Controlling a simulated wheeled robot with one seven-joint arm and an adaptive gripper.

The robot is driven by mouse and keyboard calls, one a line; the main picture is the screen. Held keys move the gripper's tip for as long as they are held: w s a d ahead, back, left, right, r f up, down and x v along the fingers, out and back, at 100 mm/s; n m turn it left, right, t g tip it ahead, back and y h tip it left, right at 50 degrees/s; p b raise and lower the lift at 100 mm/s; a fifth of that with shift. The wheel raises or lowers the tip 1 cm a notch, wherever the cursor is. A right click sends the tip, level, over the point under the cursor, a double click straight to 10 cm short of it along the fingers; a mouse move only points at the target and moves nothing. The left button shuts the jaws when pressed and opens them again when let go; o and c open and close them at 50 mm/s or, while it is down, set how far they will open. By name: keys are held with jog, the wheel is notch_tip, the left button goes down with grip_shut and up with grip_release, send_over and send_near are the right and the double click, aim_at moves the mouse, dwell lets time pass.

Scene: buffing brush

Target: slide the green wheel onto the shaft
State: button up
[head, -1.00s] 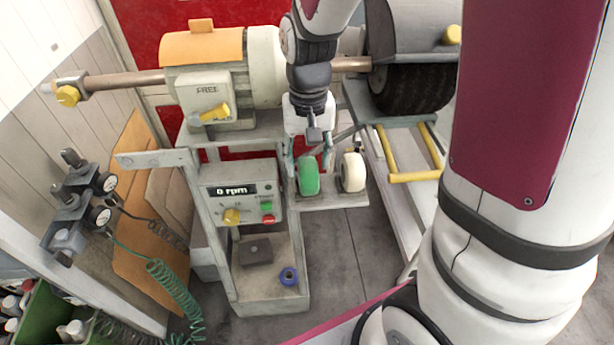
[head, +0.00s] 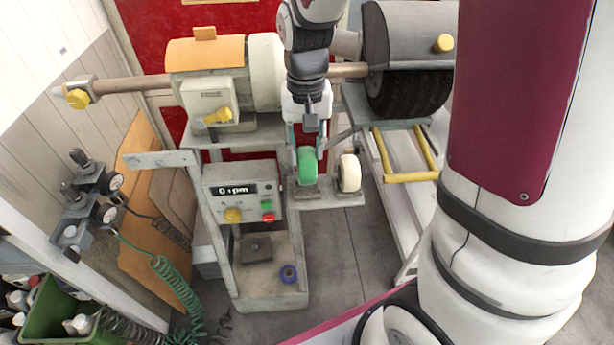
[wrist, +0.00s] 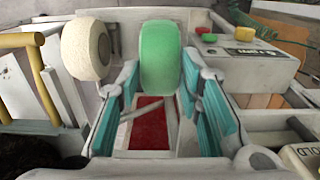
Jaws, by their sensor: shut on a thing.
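The green wheel (head: 307,166) is upright between the fingers of my gripper (head: 306,150), which is shut on it. In the wrist view the green wheel (wrist: 160,55) sits between the teal finger pads of my gripper (wrist: 160,95). It is at the small shelf (head: 325,198) on the machine's right side; I cannot tell whether it still touches the shelf. The shaft (head: 125,84) runs out to the left of the motor housing and ends in a clamp with a yellow knob (head: 78,98). A shaft part also shows right of the housing, partly behind my arm.
A cream wheel (head: 349,173) stands on the shelf close right of the green one. The control box (head: 240,194) is left of the shelf. A dark drum under a grey guard (head: 410,40) and a yellow frame (head: 408,178) are on the right.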

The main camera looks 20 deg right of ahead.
jog(key=shift+r+p, duration=0.7)
jog(key=shift+r, duration=0.6)
